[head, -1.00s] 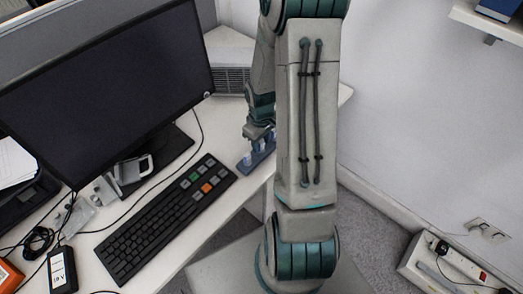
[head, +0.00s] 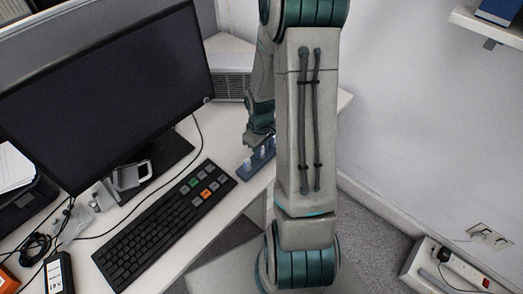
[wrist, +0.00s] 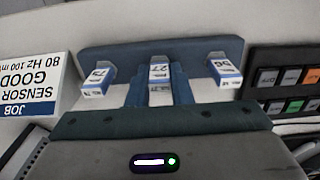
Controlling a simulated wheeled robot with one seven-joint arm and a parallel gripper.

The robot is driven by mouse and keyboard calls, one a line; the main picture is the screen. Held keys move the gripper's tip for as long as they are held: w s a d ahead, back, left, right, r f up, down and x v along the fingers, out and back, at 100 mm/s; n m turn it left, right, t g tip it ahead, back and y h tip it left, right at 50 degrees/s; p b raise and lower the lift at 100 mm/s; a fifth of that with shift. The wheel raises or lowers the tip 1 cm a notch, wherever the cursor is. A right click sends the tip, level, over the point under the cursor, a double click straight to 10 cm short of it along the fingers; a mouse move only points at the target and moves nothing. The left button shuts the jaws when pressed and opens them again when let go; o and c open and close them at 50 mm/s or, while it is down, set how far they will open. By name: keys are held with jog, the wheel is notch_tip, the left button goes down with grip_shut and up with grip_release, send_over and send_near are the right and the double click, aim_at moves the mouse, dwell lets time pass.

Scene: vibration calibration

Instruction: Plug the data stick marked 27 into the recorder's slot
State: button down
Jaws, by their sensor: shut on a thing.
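My gripper (wrist: 158,88) is shut on the data stick marked 27 (wrist: 159,72), with a blue finger on each side of it. The stick is white and blue and is in line with the other two sticks at the blue-grey rack (wrist: 115,52). I cannot tell whether its lower end is still seated. One stick (wrist: 98,78) stands to the left and another (wrist: 225,72) to the right, both outside the fingers. In the head view my gripper (head: 259,139) is over the rack (head: 246,174), partly hidden by my arm. I cannot make out the recorder's slot.
A job card (wrist: 28,85) reading "SENSOR GOOD" is left of the rack in the wrist view. A black keyboard (head: 150,235) with coloured keys lies left of the rack. A monitor (head: 105,90) stands behind it. A vented grey box (head: 231,86) is at the back of the desk.

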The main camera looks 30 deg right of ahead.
jog(key=shift+r+p, duration=0.55)
jog(key=shift+r, duration=0.25)
dwell(0.9)
jog(key=shift+r+p, duration=1.35)
jog(key=shift+r, duration=0.35)
